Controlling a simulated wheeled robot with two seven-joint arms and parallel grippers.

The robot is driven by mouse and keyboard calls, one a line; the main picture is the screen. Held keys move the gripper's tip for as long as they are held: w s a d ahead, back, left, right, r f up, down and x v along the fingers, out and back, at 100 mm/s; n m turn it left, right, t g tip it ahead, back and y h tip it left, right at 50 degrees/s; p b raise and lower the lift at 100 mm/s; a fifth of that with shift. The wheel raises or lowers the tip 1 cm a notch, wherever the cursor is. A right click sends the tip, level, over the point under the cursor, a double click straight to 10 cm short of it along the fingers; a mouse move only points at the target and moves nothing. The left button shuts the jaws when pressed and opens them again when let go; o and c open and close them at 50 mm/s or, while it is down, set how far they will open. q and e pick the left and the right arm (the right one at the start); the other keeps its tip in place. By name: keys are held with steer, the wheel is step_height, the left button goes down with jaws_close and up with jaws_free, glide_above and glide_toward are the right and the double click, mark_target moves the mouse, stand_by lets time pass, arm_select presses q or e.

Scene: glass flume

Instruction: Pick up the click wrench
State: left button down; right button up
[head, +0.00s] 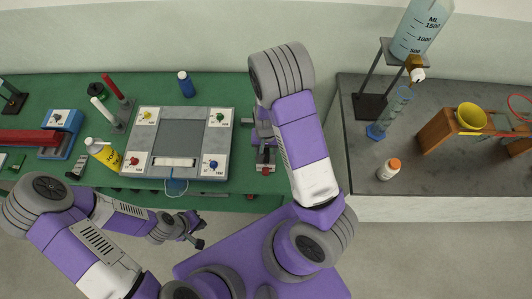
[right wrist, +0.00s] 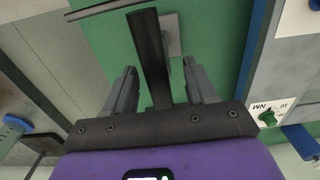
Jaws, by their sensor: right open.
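In the right wrist view, a dark upright bar (right wrist: 150,55), which looks like the click wrench's handle, stands between the fingers of my right gripper (right wrist: 160,68). The fingers are open, one on each side of it, with visible gaps. Its lower end is hidden behind the gripper's palm edge. In the head view my right forearm hides most of this spot; only a small grey and red part (head: 265,156) shows beside it. My left gripper (head: 195,230) hangs in front of the green bench, away from objects; its jaw opening is unclear.
A grey panel with coloured knobs (head: 140,143) lies on the green bench (head: 226,92), left of my right arm. A grey counter (head: 420,190) with glassware is at right.

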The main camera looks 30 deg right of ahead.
steer(key=shift+s, duration=0.15)
steer(key=shift+c, duration=0.4)
jaws_close()
